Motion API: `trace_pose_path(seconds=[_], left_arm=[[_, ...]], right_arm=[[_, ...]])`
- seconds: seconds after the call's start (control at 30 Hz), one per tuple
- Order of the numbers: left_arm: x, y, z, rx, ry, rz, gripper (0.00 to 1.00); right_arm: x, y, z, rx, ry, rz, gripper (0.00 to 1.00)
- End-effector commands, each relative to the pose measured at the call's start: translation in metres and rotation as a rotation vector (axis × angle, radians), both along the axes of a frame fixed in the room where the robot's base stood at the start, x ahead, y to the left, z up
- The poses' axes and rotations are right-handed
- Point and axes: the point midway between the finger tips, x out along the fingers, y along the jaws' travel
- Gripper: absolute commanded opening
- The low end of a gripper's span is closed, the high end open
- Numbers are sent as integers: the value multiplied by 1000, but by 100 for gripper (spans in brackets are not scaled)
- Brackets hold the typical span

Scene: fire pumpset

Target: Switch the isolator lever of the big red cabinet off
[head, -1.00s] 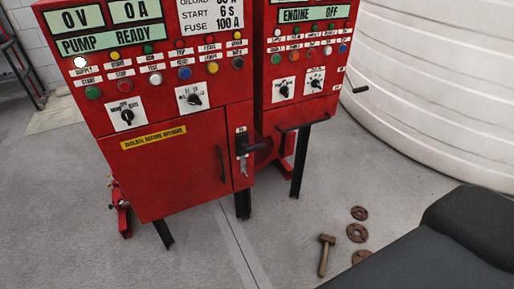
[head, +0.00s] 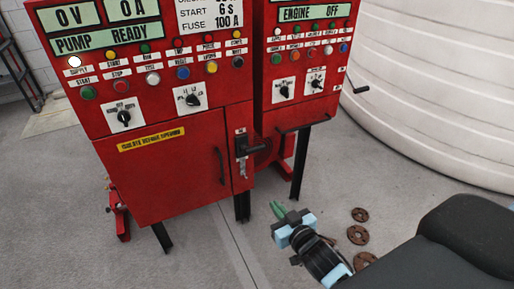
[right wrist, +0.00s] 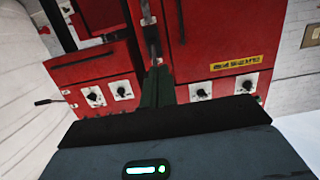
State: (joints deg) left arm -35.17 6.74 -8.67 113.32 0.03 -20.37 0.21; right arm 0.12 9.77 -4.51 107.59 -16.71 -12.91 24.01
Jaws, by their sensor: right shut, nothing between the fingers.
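The big red cabinet (head: 160,170) stands at the left and centre of the head view. Its isolator lever (head: 252,149) is a black handle on a dark plate at the right of the door, pointing right. A small metal piece hangs below it. My right gripper (head: 279,210) has green fingers, which are shut and empty. It is below and to the right of the lever, apart from it in the head view. In the right wrist view, turned upside down, the fingers (right wrist: 157,86) point toward the lever area (right wrist: 152,42) and partly cover it. My left gripper is not in view.
A smaller red cabinet (head: 300,95) with a crank handle stands close on the right. A white ribbed tank (head: 435,90) is at the far right. Several rusty discs (head: 358,235) lie on the floor. A yellow label (head: 151,139) marks the big cabinet's door.

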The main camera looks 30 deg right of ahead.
Motion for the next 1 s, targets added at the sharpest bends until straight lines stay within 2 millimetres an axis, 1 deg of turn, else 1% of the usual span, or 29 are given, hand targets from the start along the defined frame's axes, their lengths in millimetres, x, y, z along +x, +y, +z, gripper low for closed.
trace_pose_path(seconds=[0.03,0.1,0.2,0.3,0.4,0.53,0.87,1.0], left_arm=[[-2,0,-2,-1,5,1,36],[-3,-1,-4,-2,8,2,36],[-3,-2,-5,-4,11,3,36],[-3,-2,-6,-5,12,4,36],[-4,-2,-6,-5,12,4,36],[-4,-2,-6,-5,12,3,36],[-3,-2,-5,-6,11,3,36],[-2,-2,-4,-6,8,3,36]], right_arm=[[19,-5,19,2,-53,-7,0],[39,-11,42,9,-113,-16,0],[61,-17,71,15,-184,-23,0],[75,-21,92,22,-235,-26,0],[83,-23,105,24,-265,-29,0],[86,-25,111,28,-277,-30,0],[87,-24,111,27,-277,-30,0],[97,-24,113,27,-279,-30,0]])
